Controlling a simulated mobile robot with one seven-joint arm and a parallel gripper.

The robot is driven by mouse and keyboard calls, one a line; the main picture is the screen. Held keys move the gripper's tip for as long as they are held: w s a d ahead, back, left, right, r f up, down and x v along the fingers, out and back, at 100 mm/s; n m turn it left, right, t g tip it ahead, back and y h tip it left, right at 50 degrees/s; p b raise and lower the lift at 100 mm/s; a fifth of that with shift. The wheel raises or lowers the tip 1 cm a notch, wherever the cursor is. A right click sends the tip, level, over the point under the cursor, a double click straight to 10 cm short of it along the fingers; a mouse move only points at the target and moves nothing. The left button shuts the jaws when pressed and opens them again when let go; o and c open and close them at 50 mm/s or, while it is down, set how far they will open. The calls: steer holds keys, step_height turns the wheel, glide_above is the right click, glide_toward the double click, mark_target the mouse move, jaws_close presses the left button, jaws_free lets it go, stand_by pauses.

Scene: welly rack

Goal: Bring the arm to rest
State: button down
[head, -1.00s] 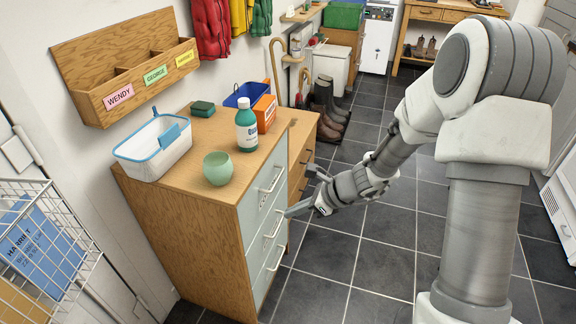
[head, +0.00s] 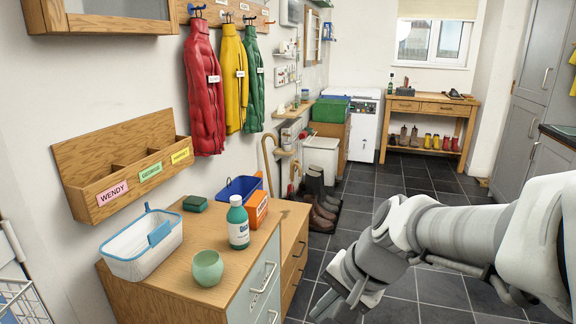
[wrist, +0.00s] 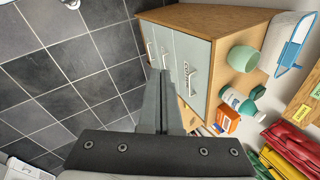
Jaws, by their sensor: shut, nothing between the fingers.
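My gripper (head: 326,304) is low in the head view, over the grey floor tiles to the right of the wooden drawer cabinet (head: 160,298). Its fingers point down and left, partly cut off by the frame's bottom edge. In the wrist view my gripper (wrist: 164,72) has its two fingers together with nothing between them. The cabinet's pale drawer fronts (wrist: 190,72) show beyond the fingertips. I cannot tell how far the fingers are from the cabinet.
On the cabinet stand a green cup (head: 207,268), a bottle (head: 238,222), a white basket (head: 140,248), an orange box (head: 257,208) and a blue bin (head: 238,188). Dark boots (head: 318,190) stand by the wall. The tiled floor (head: 372,190) behind my arm is clear.

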steer(key=s+d+r+n+t+h, duration=0.35)
steer(key=s+d+r+n, duration=0.35)
steer(key=s+d, duration=0.25)
step_height(320, 180, up, 14)
steer(key=a+p, duration=0.1)
steer(key=p, duration=1.4)
steer(key=shift+g+h, duration=0.35)
steer(key=shift+g, duration=0.1)
steer(key=shift+w+d, duration=0.1)
